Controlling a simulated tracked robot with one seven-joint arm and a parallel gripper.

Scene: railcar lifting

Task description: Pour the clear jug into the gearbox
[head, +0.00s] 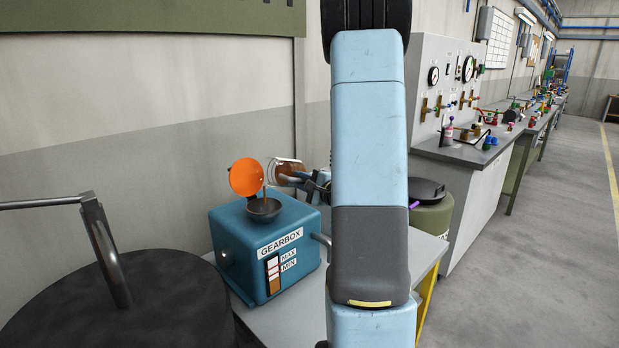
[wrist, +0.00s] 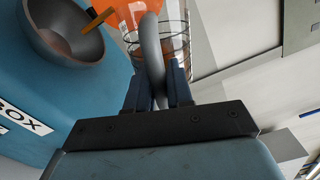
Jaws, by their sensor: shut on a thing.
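The gearbox (head: 242,232) is a blue box on a grey bench, with a dark funnel bowl (head: 264,210) on top. Its front gauge (head: 273,277) has MAX and MIN marks and shows brown in the lower part. The clear jug (head: 285,170) is tilted beside the bowl, with brown liquid inside. A thin amber stream (wrist: 98,20) runs into the bowl, which also shows in the wrist view (wrist: 60,38). My gripper (head: 312,182) is shut on the jug's grey handle (wrist: 152,62). My arm hides the area right of the gearbox.
An orange disc (head: 246,177) stands upright behind the bowl. A dark drum (head: 150,305) with a metal handle is at the front left. A green drum (head: 430,216) with a black lid stands right of my arm. Workbenches (head: 470,150) line the wall.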

